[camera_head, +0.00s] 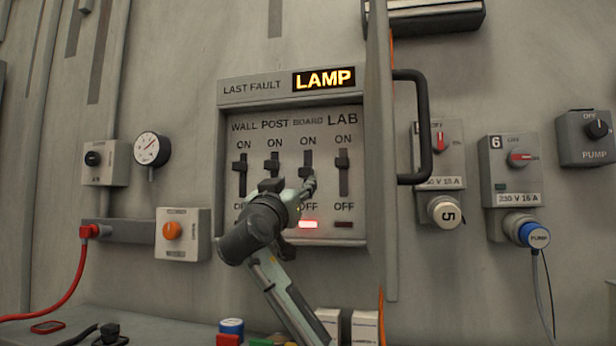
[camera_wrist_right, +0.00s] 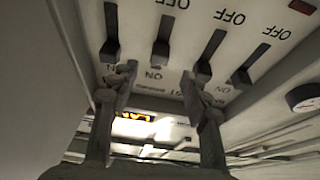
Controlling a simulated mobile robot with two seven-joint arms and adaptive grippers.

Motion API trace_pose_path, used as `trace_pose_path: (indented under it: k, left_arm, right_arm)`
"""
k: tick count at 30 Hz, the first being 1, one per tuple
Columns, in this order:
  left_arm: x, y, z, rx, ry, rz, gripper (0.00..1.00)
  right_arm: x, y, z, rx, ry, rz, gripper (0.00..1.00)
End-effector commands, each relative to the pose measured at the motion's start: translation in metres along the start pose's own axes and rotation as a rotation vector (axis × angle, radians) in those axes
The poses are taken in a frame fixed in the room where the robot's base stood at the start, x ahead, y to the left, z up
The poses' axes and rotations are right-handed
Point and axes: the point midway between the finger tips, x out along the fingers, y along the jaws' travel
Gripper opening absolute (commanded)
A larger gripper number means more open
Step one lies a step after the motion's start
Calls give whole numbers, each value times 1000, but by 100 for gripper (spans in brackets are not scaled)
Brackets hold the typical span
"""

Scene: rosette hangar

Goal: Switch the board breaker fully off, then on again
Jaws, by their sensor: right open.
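The breaker panel (camera_head: 290,87) hangs on the wall with levers under WALL, POST, BOARD and LAB. The board breaker lever (camera_head: 307,171) is in the upper part of its slot, towards ON. A red lamp (camera_head: 308,224) glows below it. My right gripper (camera_head: 291,187) is in front of the panel, partly covering the POST and BOARD columns. In the right wrist view, which is upside down, the open fingers (camera_wrist_right: 158,80) stand either side of the board lever (camera_wrist_right: 160,50). Contact cannot be told. My left gripper is not in view.
An open panel door (camera_head: 377,130) with a dark handle (camera_head: 415,125) stands just right of the levers. The LAB lever (camera_head: 342,161) is close beside. A lit LAMP display (camera_head: 324,79) is above. Boxes (camera_head: 364,326) stand on the bench below.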

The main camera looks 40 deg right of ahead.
Motion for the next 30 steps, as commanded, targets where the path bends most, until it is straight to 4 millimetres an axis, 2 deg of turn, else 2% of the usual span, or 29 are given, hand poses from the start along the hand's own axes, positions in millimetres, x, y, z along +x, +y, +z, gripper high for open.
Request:
trace_pose_path:
  k: [5, 12, 16, 21, 28, 30]
  left_arm:
    - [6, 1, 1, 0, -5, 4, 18]
    - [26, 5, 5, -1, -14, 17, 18]
    - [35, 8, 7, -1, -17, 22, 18]
    - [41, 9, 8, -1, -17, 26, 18]
    - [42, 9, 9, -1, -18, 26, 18]
    - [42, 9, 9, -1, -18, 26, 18]
  right_arm:
    - [15, 1, -3, -2, 3, 4, 47]
    - [54, 1, -3, -3, 2, 3, 47]
    - [70, 1, -3, -2, 2, 2, 47]
    - [78, 1, -1, 0, 1, 1, 47]
    - [78, 0, -1, 1, 1, 0, 47]
    - [78, 0, -1, 1, 1, 0, 38]
